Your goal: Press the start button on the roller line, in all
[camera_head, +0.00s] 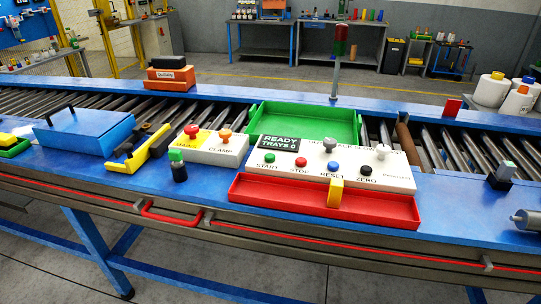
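The start button is a green knob (269,157) above the word START, at the left of the front row on a white control panel (320,176). To its right in that row are a red stop button (302,160), a blue reset button (333,166) and a black zero button (366,170). A small black display (279,142) behind them reads READY and TRAYS 0. The panel stands on the front edge of the roller line (440,150). Neither of my grippers shows in this view.
A red tray (270,200) lies in front of the panel, with a yellow block (335,193) at it. A green tray (300,118) sits behind.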

